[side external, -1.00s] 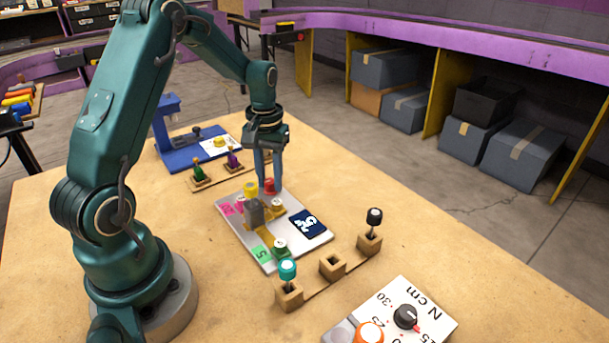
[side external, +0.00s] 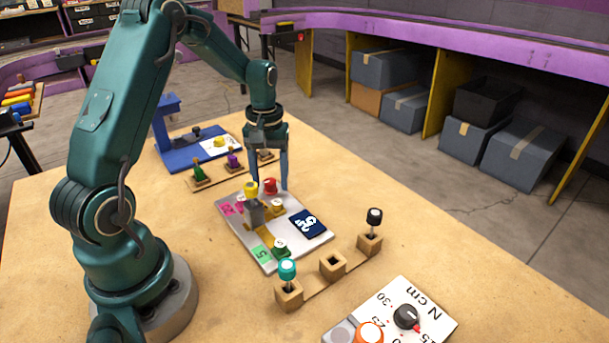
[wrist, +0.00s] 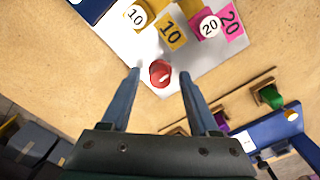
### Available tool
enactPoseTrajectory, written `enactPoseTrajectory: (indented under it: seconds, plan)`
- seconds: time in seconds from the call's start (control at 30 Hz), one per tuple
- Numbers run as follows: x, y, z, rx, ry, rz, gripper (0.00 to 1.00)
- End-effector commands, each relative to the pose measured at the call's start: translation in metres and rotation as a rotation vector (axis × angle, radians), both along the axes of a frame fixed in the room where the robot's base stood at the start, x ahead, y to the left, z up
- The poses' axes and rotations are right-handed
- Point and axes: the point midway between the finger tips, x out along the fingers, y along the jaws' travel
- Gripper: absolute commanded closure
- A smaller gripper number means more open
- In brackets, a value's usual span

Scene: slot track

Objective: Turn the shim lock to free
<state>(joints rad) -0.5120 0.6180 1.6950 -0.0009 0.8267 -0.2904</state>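A red knob (side external: 270,186) stands at the far corner of the pale plate (side external: 292,251); I take it to be the shim lock, though no label on it can be read. In the wrist view the red knob (wrist: 160,73) appears between the tips of my gripper (wrist: 160,76), with a gap on each side. My gripper (side external: 270,184) is open and points down at the knob. Whether the fingertips reach down to the knob's height is hard to tell. The plate also carries a yellow knob (side external: 251,188), a grey block (side external: 254,213) and numbered tags.
A strip with green (side external: 198,172) and purple (side external: 233,160) pieces lies behind the plate. A blue stand (side external: 170,133) is farther back. A wooden rail (side external: 332,265) with teal and black knobs and an N cm dial panel (side external: 425,310) lie in front. The table right of the plate is clear.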

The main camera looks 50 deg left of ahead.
Motion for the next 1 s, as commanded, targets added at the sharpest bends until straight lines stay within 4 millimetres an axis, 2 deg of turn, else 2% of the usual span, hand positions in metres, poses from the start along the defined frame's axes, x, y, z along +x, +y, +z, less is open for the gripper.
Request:
enactPoseTrajectory:
  seconds: [0.3, 0.7, 1.0]
  plan:
    - [0.0, 0.0, 0.001, 0.001, 0.001, -0.002, 0.39]
    - [0.0, 0.0, 0.047, 0.001, -0.003, -0.001, 0.39]
    - [0.0, 0.0, 0.051, -0.001, 0.001, -0.001, 0.39]
